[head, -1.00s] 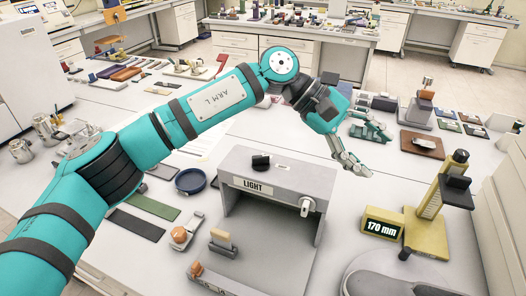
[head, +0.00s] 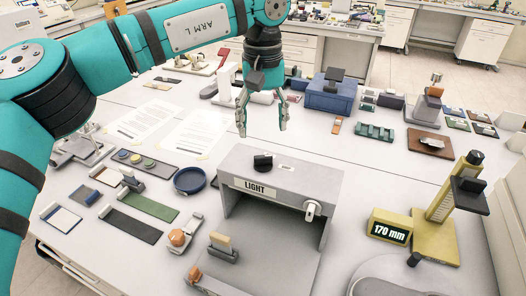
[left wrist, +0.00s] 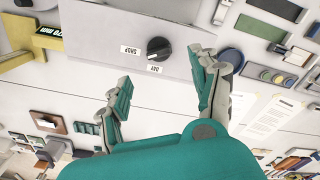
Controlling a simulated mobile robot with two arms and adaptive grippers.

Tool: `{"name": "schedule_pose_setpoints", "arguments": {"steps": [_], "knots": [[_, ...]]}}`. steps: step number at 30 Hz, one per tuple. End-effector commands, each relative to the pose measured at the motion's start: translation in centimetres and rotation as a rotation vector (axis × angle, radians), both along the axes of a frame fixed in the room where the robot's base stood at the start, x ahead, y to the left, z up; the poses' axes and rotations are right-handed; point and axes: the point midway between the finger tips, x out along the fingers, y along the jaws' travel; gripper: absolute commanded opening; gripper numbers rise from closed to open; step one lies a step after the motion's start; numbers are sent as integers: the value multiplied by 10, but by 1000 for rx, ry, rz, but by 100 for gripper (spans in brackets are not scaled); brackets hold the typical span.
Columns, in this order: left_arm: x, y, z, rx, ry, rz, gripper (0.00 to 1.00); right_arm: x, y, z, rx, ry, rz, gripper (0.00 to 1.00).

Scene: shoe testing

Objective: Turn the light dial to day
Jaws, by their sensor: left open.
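The grey light box (head: 300,172) marked LIGHT stands on the table in the head view. Its black dial (head: 262,162) sits on the top face, near the back edge. In the left wrist view the dial (left wrist: 158,48) shows beside two small labels, SHOP (left wrist: 131,50) and DAY (left wrist: 155,69). I cannot clearly tell which label its pointer faces. My left gripper (head: 262,126) is open and empty, pointing down, behind and above the dial in the head view. In the left wrist view the dial appears between the open fingers (left wrist: 163,70), apart from them.
A white switch (head: 313,210) is on the box's front right. A blue round dish (head: 190,180) and a green mat (head: 150,205) lie at left. A blue box (head: 333,95) stands behind the gripper.

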Motion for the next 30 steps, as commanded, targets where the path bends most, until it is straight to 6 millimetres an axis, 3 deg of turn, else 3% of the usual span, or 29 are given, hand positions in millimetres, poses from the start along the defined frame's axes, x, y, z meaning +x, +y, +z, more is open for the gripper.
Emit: {"name": "schedule_pose_setpoints", "arguments": {"steps": [6, 12, 25, 30], "knots": [[-1, 0, -45, 1, 3, 0, 63, 0, 0, 12, 0, 0, 0, 42], [0, 0, -75, 0, 2, -1, 63, 0, 0, 19, 0, 0, 0, 42], [0, -1, -88, -2, 0, -1, 63, 1, 0, 20, 0, -2, 0, 42], [0, -1, -87, -2, 0, -1, 44, 2, 0, 20, 0, -2, 0, 42]]}}
